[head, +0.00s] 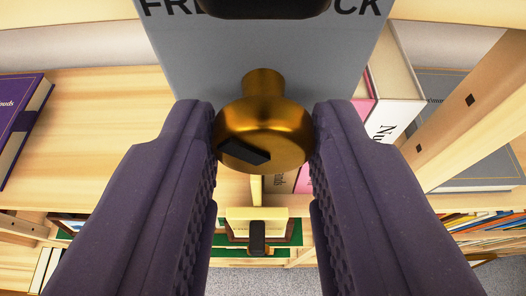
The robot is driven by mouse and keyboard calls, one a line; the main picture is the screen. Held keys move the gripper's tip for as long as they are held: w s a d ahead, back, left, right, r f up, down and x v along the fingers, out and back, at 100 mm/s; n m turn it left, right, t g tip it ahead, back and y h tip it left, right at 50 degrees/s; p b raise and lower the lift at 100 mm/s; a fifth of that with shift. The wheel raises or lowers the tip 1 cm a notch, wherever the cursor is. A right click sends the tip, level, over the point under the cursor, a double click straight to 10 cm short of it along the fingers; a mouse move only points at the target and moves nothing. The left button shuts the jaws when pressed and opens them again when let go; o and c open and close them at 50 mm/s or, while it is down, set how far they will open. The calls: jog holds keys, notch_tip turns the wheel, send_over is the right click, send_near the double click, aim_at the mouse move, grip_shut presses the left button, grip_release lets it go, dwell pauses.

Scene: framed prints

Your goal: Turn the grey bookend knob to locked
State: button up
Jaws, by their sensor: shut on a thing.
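The grey bookend (195,62) stands at the top middle of the head view, with partly cut-off black lettering along its upper edge. A brass knob (285,118) sticks out from it on a short stem. A black marker (243,152) sits on the knob's face at its lower left. My gripper (264,140) has its two dark purple, ridged fingers on the left and right sides of the knob, shut on it. The fingers hide the lower left and right of the view. A dark part at the top edge covers some of the lettering.
A purple book (22,125) lies on the wooden shelf (100,125) at left. White and pink books (398,95) stand right of the bookend, near a slanted wooden upright (475,110). A grey book (470,178) lies at right. Lower shelves hold more books.

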jog(key=shift+b, duration=0.35)
jog(key=m+y+b, duration=0.2)
jog(key=b, duration=0.1)
jog(key=shift+d+f+m, duration=0.1)
jog(key=shift+f+m, duration=0.1)
jog(key=shift+m, duration=0.1)
jog(key=m+y+b, duration=0.1)
jog(key=m+b, duration=0.1)
jog(key=m+y+b, duration=0.1)
jog(key=b, duration=0.1)
jog(key=shift+d+m+t, duration=0.2)
jog(key=shift+m+t, duration=0.1)
jog(key=shift+m, duration=0.1)
jog(key=m+y+b, duration=0.2)
jog(key=m, duration=0.1)
jog(key=shift+f+t+b, duration=0.15)
jog(key=shift+t+b, duration=0.25)
jog(key=shift+m+t+y+b, duration=0.5)
jog(key=shift+m+b, duration=0.4)
jog(key=shift+m, duration=1)
jog(key=o, duration=1)
jog(key=shift+m, duration=0.3)
jog(key=shift+d, duration=0.1)
